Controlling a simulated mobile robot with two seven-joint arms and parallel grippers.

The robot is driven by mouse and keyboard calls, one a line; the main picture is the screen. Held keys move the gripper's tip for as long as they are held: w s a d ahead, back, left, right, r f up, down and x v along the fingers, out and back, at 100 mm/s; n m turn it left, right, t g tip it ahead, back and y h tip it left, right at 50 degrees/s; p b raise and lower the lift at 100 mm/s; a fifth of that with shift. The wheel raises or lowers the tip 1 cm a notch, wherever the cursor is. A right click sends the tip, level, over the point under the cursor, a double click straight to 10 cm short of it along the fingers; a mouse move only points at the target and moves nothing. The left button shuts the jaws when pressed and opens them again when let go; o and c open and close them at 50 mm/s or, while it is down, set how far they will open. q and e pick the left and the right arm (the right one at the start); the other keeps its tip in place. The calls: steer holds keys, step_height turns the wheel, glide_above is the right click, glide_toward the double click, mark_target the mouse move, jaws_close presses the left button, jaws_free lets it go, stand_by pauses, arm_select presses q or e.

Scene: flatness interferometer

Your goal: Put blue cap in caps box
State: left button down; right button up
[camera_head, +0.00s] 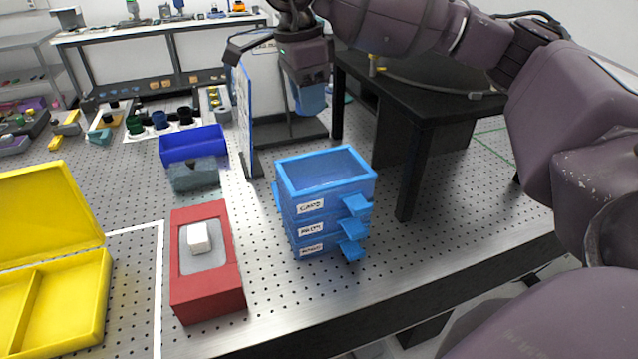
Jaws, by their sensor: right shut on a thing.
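My right gripper (308,82) points down from the arm at the top and is shut on the blue cap (311,100), a blue cup-like piece. It holds the cap in the air, above and behind a blue stack of labelled boxes in this view. The top one, the caps box (310,207), has a label that seems to read "CAPS". It is open at the top and looks empty. The cap is apart from the box. My left gripper is not in view.
A red block (208,290) with a white cube (199,238) stands left of the stack. An open yellow case (75,310) is at far left. A blue bin (193,146) and an upright panel (245,115) are behind. A black raised stand (410,130) is at right.

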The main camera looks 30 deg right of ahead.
step_height(320, 180, down, 18)
steer(key=shift+r, duration=0.1)
stand_by(0.5)
steer(key=o, duration=0.9)
steer(key=r, duration=0.4)
steer(key=a+r, duration=0.1)
steer(key=r, duration=0.7)
steer(key=shift+w+a, duration=0.15)
steer(key=shift+a, duration=0.1)
steer(key=shift+f, duration=0.1)
